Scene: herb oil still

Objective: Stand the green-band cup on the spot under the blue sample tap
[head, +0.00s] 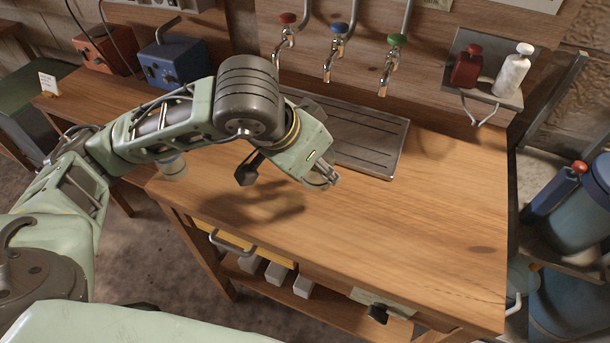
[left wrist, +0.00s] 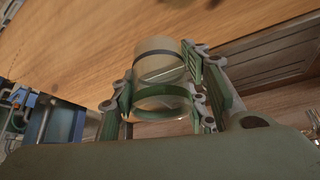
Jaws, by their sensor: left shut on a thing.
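My left gripper (left wrist: 165,100) is shut on a clear cup with a green band (left wrist: 160,142), seen between its fingers in the left wrist view. A clear round part with a dark band shows just beyond; I cannot tell whether it belongs to the same cup. In the head view the left gripper (head: 322,176) is over the wooden bench, in front of the drain tray (head: 385,160); the cup is mostly hidden there. The blue sample tap (head: 334,45) hangs over the tray's back, between the red and green taps. The spot below it is not clearly visible. My right gripper is not in view.
The red tap (head: 285,32) and green tap (head: 392,62) flank the blue one. Another cup (head: 172,168) stands at the bench's left, near my arm. A rack with red and white bottles (head: 513,70) is on the right wall. The bench's right side (head: 430,220) is clear.

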